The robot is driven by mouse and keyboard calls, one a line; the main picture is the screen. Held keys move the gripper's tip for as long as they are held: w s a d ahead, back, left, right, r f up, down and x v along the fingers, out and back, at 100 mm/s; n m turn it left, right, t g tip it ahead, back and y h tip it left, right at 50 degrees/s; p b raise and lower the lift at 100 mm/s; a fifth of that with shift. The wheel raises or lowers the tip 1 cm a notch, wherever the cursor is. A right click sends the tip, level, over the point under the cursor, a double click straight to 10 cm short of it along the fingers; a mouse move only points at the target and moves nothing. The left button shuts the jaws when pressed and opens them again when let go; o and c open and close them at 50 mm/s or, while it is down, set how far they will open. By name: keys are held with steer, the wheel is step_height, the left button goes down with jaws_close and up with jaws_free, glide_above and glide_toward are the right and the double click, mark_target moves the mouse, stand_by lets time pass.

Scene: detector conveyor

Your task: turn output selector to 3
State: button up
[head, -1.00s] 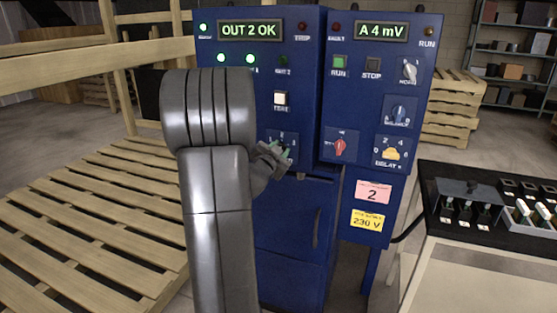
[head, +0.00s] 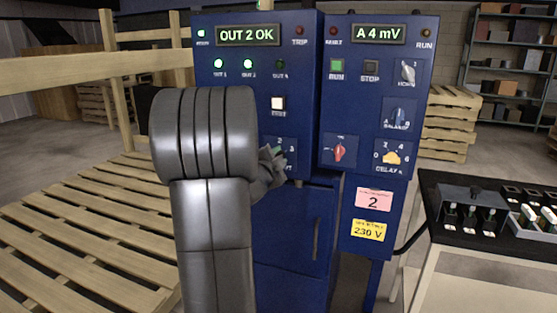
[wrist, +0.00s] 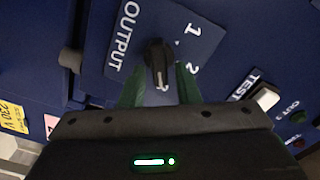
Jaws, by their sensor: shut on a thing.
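The blue detector cabinet has an OUTPUT selector plate (head: 289,148), partly hidden behind my gripper in the head view. In the wrist view the black selector knob (wrist: 157,58) sits on the blue OUTPUT plate (wrist: 125,45). The numbers 1 and 2 show; 3 is hidden there. A pale mark on the knob faces the bottom of the wrist view, away from 1. My gripper (wrist: 160,88) has its green fingers shut on the knob, one on each side. It also shows in the head view (head: 275,155). The display (head: 248,36) reads OUT 2 OK.
The OUT 1 (head: 218,63) and OUT 2 (head: 249,63) lamps are lit green; OUT 3 is dark. A white TEST button (head: 278,103) sits above the selector. A red knob (head: 339,151) and a yellow DELAY knob (head: 391,157) are to the right.

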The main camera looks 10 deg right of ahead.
steer(key=shift+f, duration=0.1)
steer(key=o, duration=0.6)
steer(key=shift+s+a, duration=0.1)
steer(key=v, duration=1.3)
steer(key=shift+s+a+p, duration=0.2)
steer(key=shift+s+p, duration=0.05)
steer(key=shift+p, duration=0.1)
steer(key=shift+w, duration=0.1)
steer(key=x, duration=1.3)
steer(key=shift+w+d+b, duration=0.25)
steer(key=shift+d+b, duration=0.05)
